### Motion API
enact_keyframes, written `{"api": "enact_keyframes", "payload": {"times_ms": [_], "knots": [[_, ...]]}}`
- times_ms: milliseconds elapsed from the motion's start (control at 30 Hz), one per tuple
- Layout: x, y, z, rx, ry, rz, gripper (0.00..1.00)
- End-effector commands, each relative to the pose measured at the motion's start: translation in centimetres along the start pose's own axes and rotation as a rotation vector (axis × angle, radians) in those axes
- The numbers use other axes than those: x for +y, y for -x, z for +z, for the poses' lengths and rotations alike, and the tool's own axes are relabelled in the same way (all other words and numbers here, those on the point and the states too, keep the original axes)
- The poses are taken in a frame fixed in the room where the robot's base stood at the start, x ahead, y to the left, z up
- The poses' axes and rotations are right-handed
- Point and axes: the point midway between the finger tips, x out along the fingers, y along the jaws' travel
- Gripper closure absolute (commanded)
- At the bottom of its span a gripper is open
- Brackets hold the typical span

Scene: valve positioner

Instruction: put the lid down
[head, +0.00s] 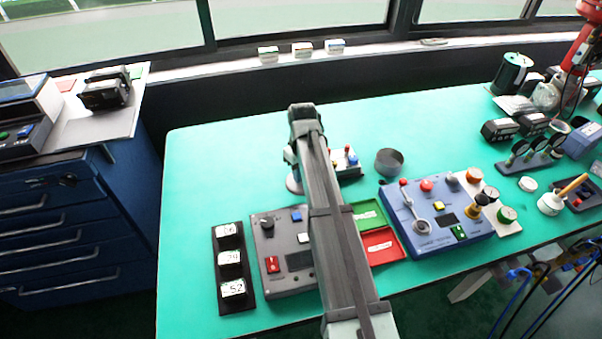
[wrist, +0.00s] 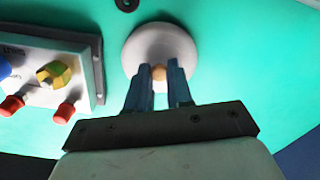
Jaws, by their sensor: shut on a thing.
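The lid (wrist: 160,45) is a pale round disc with a small wooden-coloured knob (wrist: 159,73) at its centre. My gripper (wrist: 160,75) is shut on the knob, one blue-grey finger on each side. In the head view part of the lid (head: 292,184) shows at the left of my arm, which hides the rest of it. The lid looks about level over the green table; I cannot tell whether it touches the surface. A grey open round pot (head: 389,162) stands to the right of my arm.
A small panel with coloured knobs (wrist: 45,75) is close to the left of the lid in the wrist view. A blue control box (head: 436,215) and a grey one (head: 285,255) stand nearer the front. The table's left back area (head: 220,155) is clear.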

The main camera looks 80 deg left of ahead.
Motion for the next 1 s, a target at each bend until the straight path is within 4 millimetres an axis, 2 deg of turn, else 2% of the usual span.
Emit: {"api": "enact_keyframes", "payload": {"times_ms": [433,467,700,1000], "knots": [[0.01,-0.73,0.01,0.0,0.0,0.0,1.0],[0.01,-0.73,0.01,0.0,0.0,0.0,0.77],[0.01,-0.7,0.0,0.0,0.0,0.0,0.54],[0.01,-0.49,0.0,0.0,0.0,0.0,0.54]]}}
